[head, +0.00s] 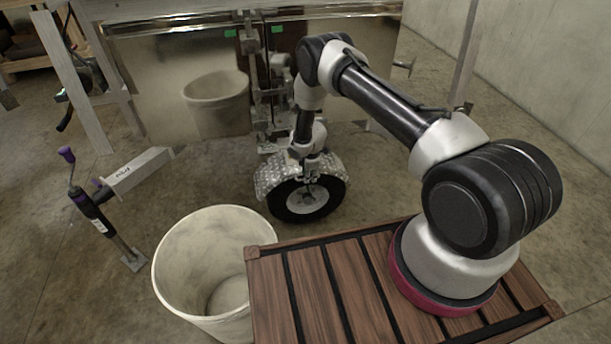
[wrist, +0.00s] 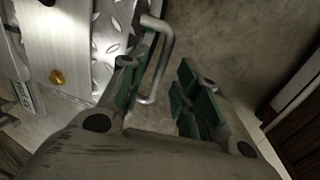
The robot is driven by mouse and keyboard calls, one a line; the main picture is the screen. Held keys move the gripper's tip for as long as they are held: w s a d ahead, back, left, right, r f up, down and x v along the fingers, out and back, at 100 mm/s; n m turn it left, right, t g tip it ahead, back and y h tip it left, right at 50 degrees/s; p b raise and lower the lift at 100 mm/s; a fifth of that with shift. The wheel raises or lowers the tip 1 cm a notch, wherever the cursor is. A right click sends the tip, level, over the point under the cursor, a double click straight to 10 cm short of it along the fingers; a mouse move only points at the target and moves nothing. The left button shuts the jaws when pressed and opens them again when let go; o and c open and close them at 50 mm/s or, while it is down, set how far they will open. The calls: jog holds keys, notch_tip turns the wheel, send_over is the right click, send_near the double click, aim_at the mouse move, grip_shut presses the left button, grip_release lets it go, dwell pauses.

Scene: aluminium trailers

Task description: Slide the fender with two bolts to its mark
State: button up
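The fender (head: 272,176) is a bright diamond-plate arch over a black tyre, under the front of the trailer. In the wrist view, part of its tread-plate surface (wrist: 108,40) shows at top left, with a bent grey handle (wrist: 168,50) standing out beside it. My gripper (head: 312,166) is down at the fender's top in the head view. In the wrist view my gripper (wrist: 162,92) is open, with green pads. The handle lies between the fingers, close to the left one, with a gap to the right one. A brass bolt head (wrist: 57,77) sits on a plain metal plate. The mark cannot be made out.
A white bucket (head: 168,258) stands beside the slatted wooden deck (head: 310,290) under my arm. A jack with a purple handle (head: 95,215) stands at left by the metal tongue (head: 138,170). A wall bounds the right. Concrete floor right of the wheel is clear.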

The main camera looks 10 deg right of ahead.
jog(key=shift+w+f, duration=0.1)
jog(key=shift+f, duration=0.45)
jog(key=shift+c, duration=0.5)
grip_shut()
jog(key=shift+d, duration=0.1)
